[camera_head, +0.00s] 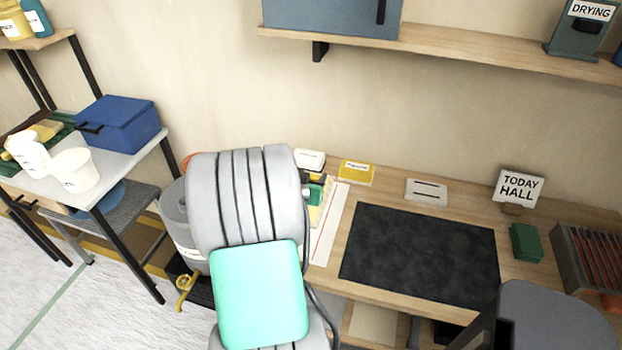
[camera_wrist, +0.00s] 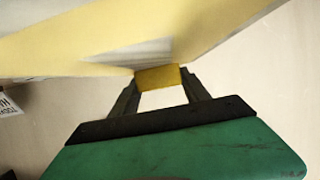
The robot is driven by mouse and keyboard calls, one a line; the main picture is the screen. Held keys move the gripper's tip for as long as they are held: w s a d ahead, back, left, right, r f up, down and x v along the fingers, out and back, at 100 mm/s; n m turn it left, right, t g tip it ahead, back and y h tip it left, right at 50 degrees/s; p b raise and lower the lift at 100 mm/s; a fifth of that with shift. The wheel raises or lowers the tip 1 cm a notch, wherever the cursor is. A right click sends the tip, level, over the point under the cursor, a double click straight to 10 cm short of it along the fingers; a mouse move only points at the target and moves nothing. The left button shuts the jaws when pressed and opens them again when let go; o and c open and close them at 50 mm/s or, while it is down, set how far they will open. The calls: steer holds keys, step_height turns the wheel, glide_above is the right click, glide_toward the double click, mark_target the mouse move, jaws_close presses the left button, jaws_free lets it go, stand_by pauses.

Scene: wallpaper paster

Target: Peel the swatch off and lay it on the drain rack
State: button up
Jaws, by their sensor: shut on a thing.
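In the wrist view my gripper (camera_wrist: 160,88) is shut on a small yellow tab or edge (camera_wrist: 157,76). A large pale yellow sheet (camera_wrist: 90,38), which looks like the swatch, spreads above the fingers across the top of the view. I cannot tell whether the sheet touches anything beyond the gripper. In the head view my grey and teal arm blocks much of the left end of the bench, and the fingers are hidden. A slotted dark rack (camera_head: 585,258) with reddish bars stands at the bench's right end; I cannot tell if it is the drain rack.
The wooden bench (camera_head: 400,185) carries a dark mat (camera_head: 420,252), a TODAY HALL sign (camera_head: 518,187) and a green block (camera_head: 525,241). A grey bucket (camera_head: 178,225) stands left of my arm. A side table (camera_head: 130,160) holds a blue box (camera_head: 118,123) and white tubs.

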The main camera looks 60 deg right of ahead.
steer(key=shift+r+p, duration=1.35)
steer(key=shift+r, duration=1.15)
